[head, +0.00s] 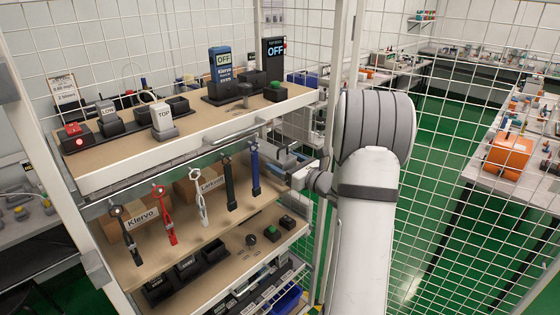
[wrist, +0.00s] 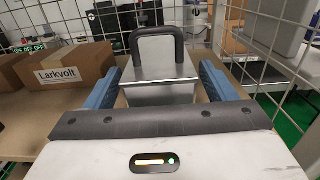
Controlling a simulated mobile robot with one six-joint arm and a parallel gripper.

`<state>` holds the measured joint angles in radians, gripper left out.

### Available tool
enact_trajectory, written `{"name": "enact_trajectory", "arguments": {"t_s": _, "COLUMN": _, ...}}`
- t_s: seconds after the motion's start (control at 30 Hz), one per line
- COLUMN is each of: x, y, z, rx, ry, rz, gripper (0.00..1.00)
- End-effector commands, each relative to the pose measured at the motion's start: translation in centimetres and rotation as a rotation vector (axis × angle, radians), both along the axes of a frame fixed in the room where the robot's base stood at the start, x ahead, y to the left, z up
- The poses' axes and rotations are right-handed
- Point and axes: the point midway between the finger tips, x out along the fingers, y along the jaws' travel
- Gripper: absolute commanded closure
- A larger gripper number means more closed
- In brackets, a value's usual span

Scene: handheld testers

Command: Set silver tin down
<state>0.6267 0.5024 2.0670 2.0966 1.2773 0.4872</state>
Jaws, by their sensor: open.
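The silver tin (wrist: 160,93), a grey metal box with a dark upright handle (wrist: 115,45), stands upright between my fingers in the wrist view. My gripper (wrist: 160,75) is open, with one blue finger on each side of the tin and visible gaps, at least near the finger bases. In the head view my gripper (head: 287,163) reaches in from the right under the upper shelf, and I cannot clearly make out the tin there.
A Larkvolt carton (wrist: 66,77) stands left of my gripper. Wire mesh (wrist: 262,75) closes the right side. The upper shelf (head: 205,125) with testers is overhead. Two small dark boxes (head: 272,233) sit below.

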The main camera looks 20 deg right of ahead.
Motion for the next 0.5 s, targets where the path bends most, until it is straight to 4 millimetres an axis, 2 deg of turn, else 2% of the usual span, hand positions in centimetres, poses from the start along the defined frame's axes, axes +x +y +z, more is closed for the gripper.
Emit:
{"name": "enact_trajectory", "arguments": {"t_s": 0.1, "x": -2.7, "y": -1.2, "z": -0.2, "rx": 0.000, "ry": -0.001, "rz": -0.006, "gripper": 0.22}}
{"name": "enact_trajectory", "arguments": {"t_s": 0.3, "x": -6.4, "y": -2.5, "z": -0.2, "rx": 0.000, "ry": 0.000, "rz": -0.006, "gripper": 0.22}}
{"name": "enact_trajectory", "arguments": {"t_s": 0.5, "x": -8.4, "y": -3.1, "z": -0.2, "rx": 0.000, "ry": 0.001, "rz": -0.002, "gripper": 0.22}}
